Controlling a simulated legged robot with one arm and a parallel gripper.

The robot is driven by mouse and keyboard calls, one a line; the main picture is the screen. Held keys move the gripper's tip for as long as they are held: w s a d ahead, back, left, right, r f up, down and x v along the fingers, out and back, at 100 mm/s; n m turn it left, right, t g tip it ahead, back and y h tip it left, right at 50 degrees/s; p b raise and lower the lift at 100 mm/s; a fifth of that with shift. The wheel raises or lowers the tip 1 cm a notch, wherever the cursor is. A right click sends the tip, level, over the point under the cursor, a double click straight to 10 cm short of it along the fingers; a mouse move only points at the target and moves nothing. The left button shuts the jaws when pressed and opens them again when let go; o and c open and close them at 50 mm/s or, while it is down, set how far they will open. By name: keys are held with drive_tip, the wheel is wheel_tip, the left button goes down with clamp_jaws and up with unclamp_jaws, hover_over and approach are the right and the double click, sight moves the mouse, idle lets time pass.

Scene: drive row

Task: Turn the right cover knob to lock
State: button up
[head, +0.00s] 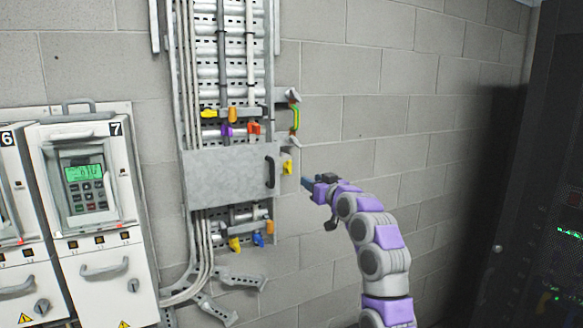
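A drive cabinet numbered 7 (88,140) stands at the left, with a lower cover (112,295) that carries a small grey round knob (132,285) at its right. The cabinet numbered 6, partly cut off at the left edge, has a similar knob (41,306) on its lower cover. The marks on both knobs are too small to read. My gripper (306,182) is in the middle of the picture, pointing left, well above and to the right of both knobs. It appears apart from them; its finger gap is too small to make out.
A vertical cable rack with a grey metal plate (225,178) and black handle (270,171) is left of my gripper. A yellow part (287,168) sticks out beside the plate. A dark rack (540,200) fills the right side. Bare block wall lies between.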

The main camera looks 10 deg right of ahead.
drive_tip(key=p, duration=0.2)
approach(291, 167)
drive_tip(key=p+x, duration=0.2)
drive_tip(key=x, duration=0.2)
drive_tip(key=shift+w+a+r+p, duration=0.1)
drive_tip(key=shift+a+p, duration=0.05)
drive_tip(key=shift+p, duration=0.25)
drive_tip(key=shift+p+x, duration=0.55)
drive_tip(key=shift+x, duration=0.2)
drive_tip(key=shift+p+x, duration=0.95)
drive_tip(key=shift+p, duration=0.3)
drive_tip(key=shift+w+p, duration=0.7)
drive_tip(key=shift+c, duration=0.2)
clamp_jaws()
